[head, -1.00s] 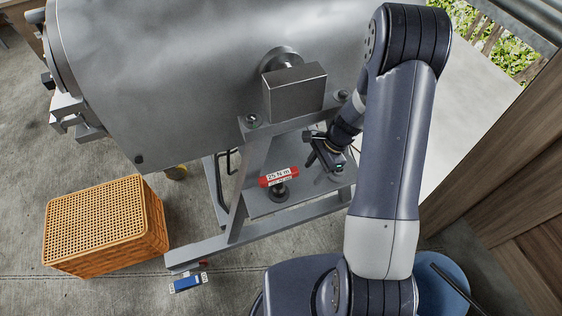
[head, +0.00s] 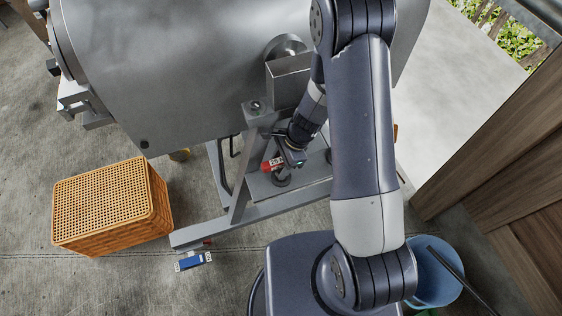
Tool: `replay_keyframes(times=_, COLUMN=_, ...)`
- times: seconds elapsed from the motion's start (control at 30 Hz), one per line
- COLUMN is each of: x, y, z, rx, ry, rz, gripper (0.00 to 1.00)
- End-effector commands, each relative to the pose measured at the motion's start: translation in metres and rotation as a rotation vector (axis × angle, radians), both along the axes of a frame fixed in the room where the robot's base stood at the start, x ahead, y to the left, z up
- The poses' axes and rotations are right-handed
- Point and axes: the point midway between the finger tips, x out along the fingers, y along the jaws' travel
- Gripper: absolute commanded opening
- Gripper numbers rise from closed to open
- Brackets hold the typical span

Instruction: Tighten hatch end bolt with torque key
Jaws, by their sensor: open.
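The torque key with a red handle and a white label reading "25 N" (head: 271,165) stands on the grey shelf of the drum's stand, over a dark round base. My gripper (head: 287,151) is open at the right end of the red handle and hides part of its label. I cannot tell whether the fingers touch it. The large grey drum (head: 190,70) lies across the stand. A bolt head (head: 257,106) shows on top of the stand frame; I cannot tell which bolt is the hatch end one.
A blue tool with white labels (head: 193,261) lies on the concrete floor by the stand's foot. An orange woven crate (head: 110,208) stands at left. A blue bucket (head: 436,275) stands at lower right, beside wooden boards (head: 500,160). The floor at lower left is clear.

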Motion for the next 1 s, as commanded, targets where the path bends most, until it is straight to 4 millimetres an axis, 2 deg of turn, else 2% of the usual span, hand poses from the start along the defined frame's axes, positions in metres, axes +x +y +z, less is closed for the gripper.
replay_keyframes(times=0.2, x=-0.0017, y=0.0055, z=-0.0104, rx=0.000, ry=0.000, rz=-0.001, gripper=0.49)
replay_keyframes(times=0.43, x=-0.0016, y=0.0055, z=-0.0113, rx=0.000, ry=-0.001, rz=-0.001, gripper=0.49)
replay_keyframes(times=1.0, x=-0.0016, y=0.0053, z=-0.0111, rx=0.000, ry=0.000, rz=-0.001, gripper=0.02)
